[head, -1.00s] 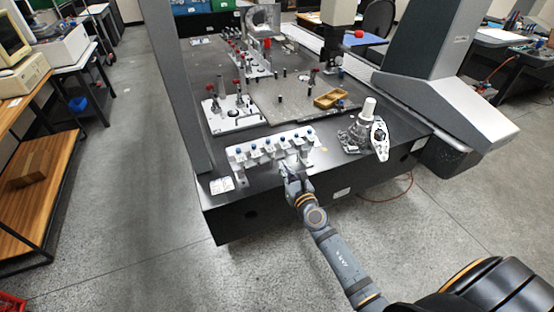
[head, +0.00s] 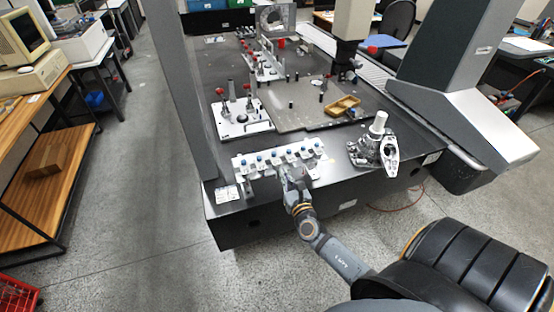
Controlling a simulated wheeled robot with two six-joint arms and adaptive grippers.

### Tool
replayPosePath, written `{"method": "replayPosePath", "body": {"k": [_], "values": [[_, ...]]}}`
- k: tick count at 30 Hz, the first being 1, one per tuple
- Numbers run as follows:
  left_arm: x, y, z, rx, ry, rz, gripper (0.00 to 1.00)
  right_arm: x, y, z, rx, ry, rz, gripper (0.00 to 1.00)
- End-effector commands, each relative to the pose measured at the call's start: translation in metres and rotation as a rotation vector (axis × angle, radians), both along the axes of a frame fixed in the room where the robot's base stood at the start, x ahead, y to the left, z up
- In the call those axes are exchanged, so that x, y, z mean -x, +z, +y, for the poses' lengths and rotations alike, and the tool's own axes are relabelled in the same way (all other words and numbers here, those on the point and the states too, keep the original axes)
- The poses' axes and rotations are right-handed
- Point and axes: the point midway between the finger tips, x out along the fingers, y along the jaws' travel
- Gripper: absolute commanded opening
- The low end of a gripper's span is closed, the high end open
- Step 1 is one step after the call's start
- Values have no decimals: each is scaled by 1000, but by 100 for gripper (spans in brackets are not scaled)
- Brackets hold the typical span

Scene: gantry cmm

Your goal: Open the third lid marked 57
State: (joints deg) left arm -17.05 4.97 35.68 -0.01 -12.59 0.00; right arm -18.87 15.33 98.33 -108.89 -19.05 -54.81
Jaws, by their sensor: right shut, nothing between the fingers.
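A white row of several small lidded units with blue tops (head: 262,160) stands along the front edge of the dark machine table (head: 222,196). Their markings are too small to read, so I cannot tell which one is marked 57. My right gripper (head: 291,172) is at the near side of the row, right of its middle, with its fingers shut and empty. It hides part of the row's front. I cannot tell whether it touches a lid. My left gripper is not in view.
A white fixture plate with red-knobbed clamps (head: 241,118) stands behind the row. A metal part with a white cylinder (head: 378,135) stands to the right. A yellow tray (head: 342,105) lies farther back. A grey machine column (head: 186,95) rises at the left.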

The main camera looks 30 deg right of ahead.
Motion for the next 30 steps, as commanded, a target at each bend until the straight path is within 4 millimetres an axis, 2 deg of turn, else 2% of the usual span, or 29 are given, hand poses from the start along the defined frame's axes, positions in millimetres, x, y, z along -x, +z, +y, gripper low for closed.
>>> {"method": "replayPosePath", "body": {"k": [3,9,15,25,30], "values": [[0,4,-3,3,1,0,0,-26,2,-6,1,-1,-3,0],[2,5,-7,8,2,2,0,-56,1,-13,1,-1,-2,0],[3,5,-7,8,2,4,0,-68,0,-16,1,0,0,0],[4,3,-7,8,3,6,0,-70,-1,-17,1,0,0,0],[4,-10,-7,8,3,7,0,-93,-3,-22,0,-1,-3,0]]}}
